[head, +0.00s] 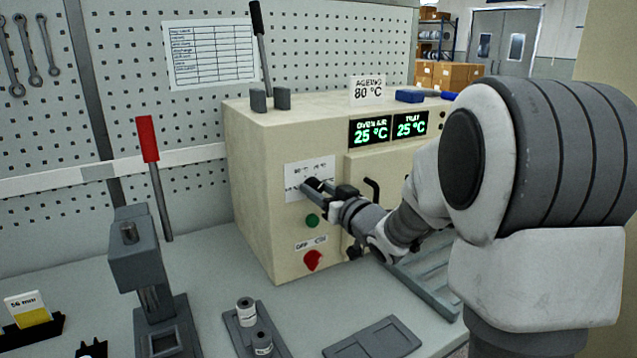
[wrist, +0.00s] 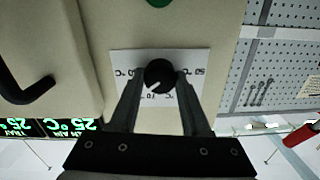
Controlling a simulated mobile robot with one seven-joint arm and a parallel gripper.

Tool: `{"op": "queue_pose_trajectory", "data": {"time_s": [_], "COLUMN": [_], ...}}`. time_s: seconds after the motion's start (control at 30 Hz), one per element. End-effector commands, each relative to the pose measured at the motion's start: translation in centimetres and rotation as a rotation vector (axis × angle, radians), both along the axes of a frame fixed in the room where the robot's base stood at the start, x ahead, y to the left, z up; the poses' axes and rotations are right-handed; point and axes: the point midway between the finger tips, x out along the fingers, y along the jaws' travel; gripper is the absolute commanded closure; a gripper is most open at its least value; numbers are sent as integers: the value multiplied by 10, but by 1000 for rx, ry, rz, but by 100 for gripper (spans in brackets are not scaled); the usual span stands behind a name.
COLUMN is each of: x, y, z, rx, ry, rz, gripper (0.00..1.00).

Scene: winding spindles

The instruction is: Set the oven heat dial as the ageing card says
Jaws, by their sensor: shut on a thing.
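The beige oven (head: 255,170) stands on the bench. The ageing card (head: 368,90) on top reads 80 °C. The oven's heat dial (wrist: 158,75) is a round black knob on a white scale plate (head: 298,176) with °C marks, mostly too small to read. My gripper (head: 314,186) is at the front of this plate, its fingers shut on the dial from both sides in the wrist view. That view is upside down; the dial's white mark points to its lower left. The two displays (head: 370,132) both read 25 °C.
Below the dial are a green button (head: 312,220) and a red OFF/ON switch (head: 313,260). A black door handle (head: 372,188) juts out to the right. A lever press (head: 140,260) stands left, and a holder with small cylinders (head: 246,312) is in front.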

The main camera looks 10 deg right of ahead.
Motion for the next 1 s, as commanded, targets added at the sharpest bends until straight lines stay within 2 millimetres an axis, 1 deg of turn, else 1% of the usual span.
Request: {"op": "queue_pose_trajectory", "data": {"time_s": [0.03, 0.5, 0.73, 1.0], "x": [0, 0, 1, 1], "y": [0, 0, -1, -1], "z": [4, 3, 2, 2], "rx": [44, 440, 573, 650], "ry": [13, 141, 183, 207], "rz": [1, 1, 0, 1], "gripper": [100, 100, 100, 100]}}
